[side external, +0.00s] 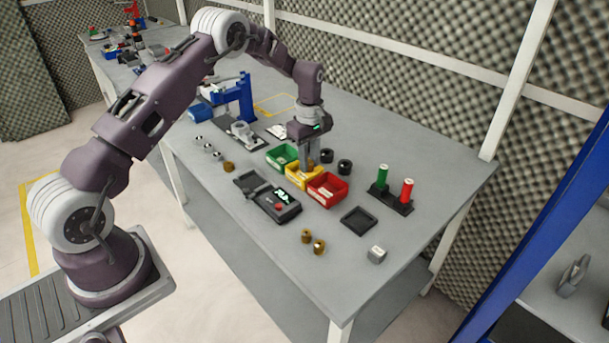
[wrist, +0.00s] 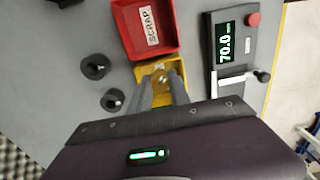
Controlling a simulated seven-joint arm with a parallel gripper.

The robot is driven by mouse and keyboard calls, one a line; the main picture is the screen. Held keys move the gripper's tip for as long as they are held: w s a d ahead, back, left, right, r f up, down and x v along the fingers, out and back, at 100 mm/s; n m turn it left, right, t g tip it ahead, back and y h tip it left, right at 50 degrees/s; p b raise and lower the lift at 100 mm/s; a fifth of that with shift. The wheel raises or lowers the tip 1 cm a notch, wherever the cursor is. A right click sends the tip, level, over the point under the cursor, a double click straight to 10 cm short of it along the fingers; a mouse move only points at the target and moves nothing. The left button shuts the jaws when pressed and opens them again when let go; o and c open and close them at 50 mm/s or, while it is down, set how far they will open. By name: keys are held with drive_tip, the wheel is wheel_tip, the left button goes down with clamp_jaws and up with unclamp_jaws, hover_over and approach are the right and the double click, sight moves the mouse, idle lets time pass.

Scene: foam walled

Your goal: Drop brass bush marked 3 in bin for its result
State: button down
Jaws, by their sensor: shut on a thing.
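My gripper (side external: 310,166) points down over the yellow bin (side external: 294,182), and its fingers are shut on a brass bush (side external: 311,167). In the wrist view the fingers (wrist: 162,82) hold the brass bush (wrist: 163,77) above the yellow bin (wrist: 142,73). The number on the bush cannot be read. The red bin (side external: 343,196), labelled SCRAP in the wrist view (wrist: 165,45), is beside the yellow one. The green bin (side external: 276,152) is on its other side. The gauge (wrist: 226,72) has a display reading 70.0.
Loose brass bushes (side external: 306,236) lie near the front edge, and another (side external: 228,166) lies left of the bins. Two black round parts (side external: 345,167) sit behind the bins. A stand with green and red cylinders (side external: 391,200) and an empty black tray (side external: 358,221) are to the right.

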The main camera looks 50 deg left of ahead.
drive_tip(key=shift+f, duration=0.25)
drive_tip(key=c, duration=1.1)
unclamp_jaws()
drive_tip(key=shift+r, duration=0.1)
wheel_tip(320, 180, up, 7)
drive_tip(key=shift+f, duration=0.1)
drive_tip(key=s+d+r+m+t, duration=0.1)
drive_tip(key=s+d+r+m, duration=0.3)
drive_tip(key=s+r, duration=0.45)
drive_tip(key=s+d+r+m+t, duration=0.2)
drive_tip(key=s+d+r+m, duration=0.25)
drive_tip(key=r, duration=0.75)
drive_tip(key=s+d+m+t, duration=0.1)
drive_tip(key=s+d+m, duration=0.1)
drive_tip(key=s, duration=0.5)
drive_tip(key=s+d+m, duration=0.1)
drive_tip(key=s+m, duration=0.3)
drive_tip(key=s, duration=0.4)
drive_tip(key=s+d+f+m+t, duration=0.1)
drive_tip(key=s+d+m, duration=0.1)
drive_tip(key=s, duration=0.6)
drive_tip(key=shift+d+m+t, duration=0.3)
drive_tip(key=shift+m, duration=0.45)
